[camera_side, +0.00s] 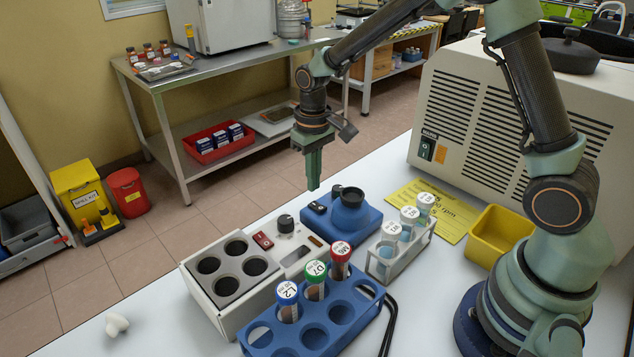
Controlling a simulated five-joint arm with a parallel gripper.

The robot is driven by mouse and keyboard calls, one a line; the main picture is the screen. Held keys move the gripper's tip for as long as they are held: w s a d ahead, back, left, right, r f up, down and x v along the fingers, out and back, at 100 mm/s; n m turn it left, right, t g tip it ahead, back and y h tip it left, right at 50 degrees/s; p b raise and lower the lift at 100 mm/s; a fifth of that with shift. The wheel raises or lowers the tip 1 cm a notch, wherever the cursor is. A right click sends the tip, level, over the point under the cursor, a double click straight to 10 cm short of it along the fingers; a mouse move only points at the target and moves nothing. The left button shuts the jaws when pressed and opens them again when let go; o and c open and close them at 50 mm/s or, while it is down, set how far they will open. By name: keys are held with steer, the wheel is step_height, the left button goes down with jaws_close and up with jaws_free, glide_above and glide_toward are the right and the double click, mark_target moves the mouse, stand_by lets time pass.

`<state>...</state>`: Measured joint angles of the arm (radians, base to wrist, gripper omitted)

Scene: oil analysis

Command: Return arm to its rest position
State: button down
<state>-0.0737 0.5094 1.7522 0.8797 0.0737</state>
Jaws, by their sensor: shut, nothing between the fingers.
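My gripper (313,178) points straight down and hangs in the air at the middle of the picture. Its fingers are together with nothing between them. In the picture it shows just above and left of the blue mixer (343,212), with a gap that I cannot judge exactly. My arm reaches from its base at the lower right, up and over to the left.
A blue rack (262,343) holds tubes with blue, green and red caps. A white block heater (205,305) with several empty wells stands beside it. A clear rack (385,272) holds several white-capped vials. A yellow bin (497,235) and a large vented machine (455,110) stand right.

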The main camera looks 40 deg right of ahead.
steer(key=shift+r, duration=1.55)
steer(key=s+d+r+t, duration=0.3)
steer(key=s+r+t, duration=0.2)
steer(key=s+r, duration=0.8)
steer(key=shift+s+t, duration=0.3)
steer(key=shift+s, duration=0.65)
steer(key=shift+d, duration=0.1)
